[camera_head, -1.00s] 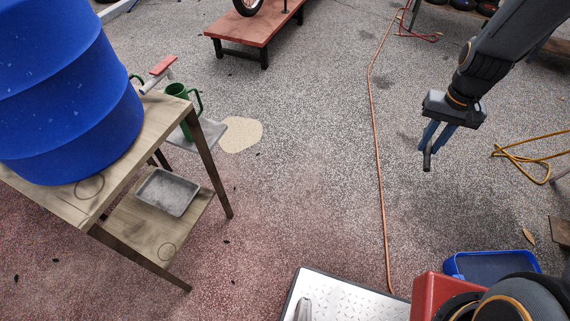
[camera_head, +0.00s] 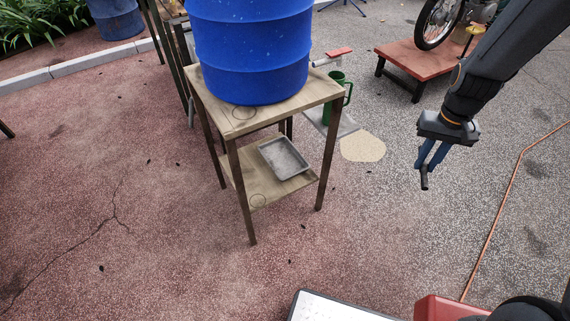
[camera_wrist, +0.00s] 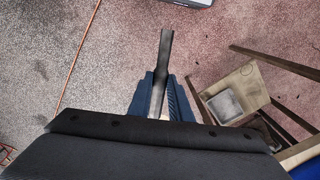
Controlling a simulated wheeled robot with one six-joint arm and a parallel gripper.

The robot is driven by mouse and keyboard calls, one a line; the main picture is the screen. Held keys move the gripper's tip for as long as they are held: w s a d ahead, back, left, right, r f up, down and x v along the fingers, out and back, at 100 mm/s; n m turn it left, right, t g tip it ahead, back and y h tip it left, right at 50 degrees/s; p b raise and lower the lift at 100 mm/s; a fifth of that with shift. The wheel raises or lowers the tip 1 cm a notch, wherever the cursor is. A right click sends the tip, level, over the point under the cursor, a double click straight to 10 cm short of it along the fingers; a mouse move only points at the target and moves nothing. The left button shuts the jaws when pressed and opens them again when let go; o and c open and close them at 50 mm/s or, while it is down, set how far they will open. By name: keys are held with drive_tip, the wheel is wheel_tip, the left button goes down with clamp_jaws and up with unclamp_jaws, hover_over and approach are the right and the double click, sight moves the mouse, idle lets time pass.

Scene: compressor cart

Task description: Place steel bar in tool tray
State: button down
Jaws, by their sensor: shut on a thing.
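My gripper (camera_head: 425,164) hangs at the right of the head view, its blue fingers shut on a dark steel bar (camera_head: 424,183). In the wrist view, the bar (camera_wrist: 165,62) sticks out past the fingertips (camera_wrist: 163,88), clear of any surface. A shallow grey tray (camera_head: 285,158) lies on the lower shelf of a wooden stand, left of my gripper. The tray looks empty. It also shows in the wrist view (camera_wrist: 225,106), to the right of the bar and lower down.
The stand's top board (camera_head: 240,119) carries a big blue drum (camera_head: 250,50) above the tray's shelf. A green can (camera_head: 337,95) sits at the stand's right side. A red-topped low platform (camera_head: 422,68) stands behind. An orange hose (camera_head: 508,195) crosses the ground at right.

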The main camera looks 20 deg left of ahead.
drive_tip(key=w+a+f+n+b, duration=0.4)
drive_tip(key=a+f+n+b, duration=0.4)
drive_tip(key=f+b, duration=0.4)
drive_tip(key=w+a+f+n+t+b, duration=0.1)
drive_tip(key=w+a+f+n+b, duration=0.45)
drive_tip(key=a+f+b, duration=0.65)
drive_tip(key=w+a+f+n+b, duration=0.3)
drive_tip(key=a+f+n+b, duration=0.45)
drive_tip(key=f+b, duration=0.55)
drive_tip(key=n+y+b, duration=0.1)
drive_tip(key=n+b, duration=0.5)
drive_tip(key=b, duration=1.3)
hover_over(288, 167)
drive_tip(key=f, duration=1.1)
drive_tip(key=shift+s+d+f, duration=0.35)
drive_tip(key=shift+d, duration=0.05)
drive_tip(key=shift+w+a+r+b, duration=0.1)
drive_tip(key=shift+w+a+b, duration=0.1)
drive_tip(key=shift+w+b, duration=0.15)
drive_tip(key=shift+f+b, duration=1.25)
drive_tip(key=shift+f, duration=0.4)
drive_tip(key=shift+f, duration=0.2)
drive_tip(key=c, duration=1.9)
unclamp_jaws()
drive_tip(key=shift+s+f, duration=0.1)
drive_tip(key=shift+f, duration=0.05)
